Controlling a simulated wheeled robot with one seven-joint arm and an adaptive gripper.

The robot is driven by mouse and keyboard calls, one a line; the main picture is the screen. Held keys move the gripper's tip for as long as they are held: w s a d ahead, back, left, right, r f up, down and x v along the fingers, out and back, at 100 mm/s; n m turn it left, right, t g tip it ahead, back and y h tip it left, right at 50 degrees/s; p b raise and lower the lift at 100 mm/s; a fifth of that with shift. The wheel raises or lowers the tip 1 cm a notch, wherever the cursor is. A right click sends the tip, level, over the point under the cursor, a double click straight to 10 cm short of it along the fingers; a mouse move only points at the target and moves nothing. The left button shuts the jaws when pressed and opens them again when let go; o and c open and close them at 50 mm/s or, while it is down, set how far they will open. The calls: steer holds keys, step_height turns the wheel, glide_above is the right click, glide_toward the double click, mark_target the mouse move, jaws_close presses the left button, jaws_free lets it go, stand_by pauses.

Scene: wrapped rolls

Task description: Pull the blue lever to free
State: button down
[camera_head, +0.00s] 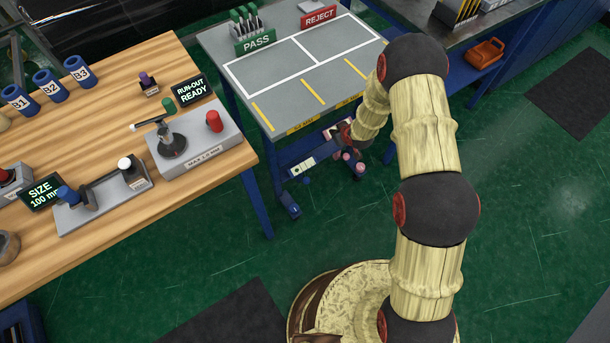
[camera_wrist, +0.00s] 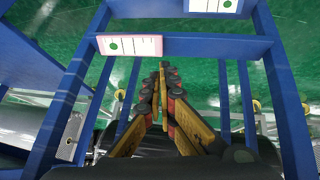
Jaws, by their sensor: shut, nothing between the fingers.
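In the wrist view my gripper (camera_wrist: 161,82) is shut with nothing between its fingers. It points along a blue frame with two crossbars. A white label with a green dot (camera_wrist: 130,45) sits on the nearer crossbar, ahead and left of the fingertips. In the head view my gripper (camera_head: 352,160) is low beside the grey table's near edge, partly hidden by the arm. A white label (camera_head: 302,166) shows on blue metal to its left. I cannot tell which blue part is the lever. A blue knob (camera_head: 68,195) stands on the SIZE fixture on the wooden bench, far from my gripper.
The grey table (camera_head: 300,75) carries PASS and REJECT signs. The wooden bench (camera_head: 110,110) at left holds blue B1, B2 and B3 cups and a run-out gauge (camera_head: 195,140). An orange container (camera_head: 486,53) is at the back right. Green floor is open at right.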

steer(key=s+a+f+n+t+y, duration=0.15)
steer(key=a+f, duration=0.35)
steer(key=f, duration=0.8)
steer(key=y, duration=0.3)
glide_above(304, 181)
steer(key=s+d, duration=0.3)
step_height(304, 181, down, 8)
steer(key=shift+w+d+r+n+b, duration=0.15)
steer(key=shift+n+b, duration=0.2)
steer(key=shift+t, duration=0.25)
steer(key=b+x, duration=0.4)
steer(key=x, duration=0.6)
steer(key=shift+s+d+f+b, duration=0.6)
steer(key=shift+d+f+b, duration=0.1)
steer(key=shift+f, duration=0.15)
steer(key=shift+s+d+f, duration=0.35)
steer(key=shift+s+d, duration=0.1)
steer(key=shift+s, duration=0.05)
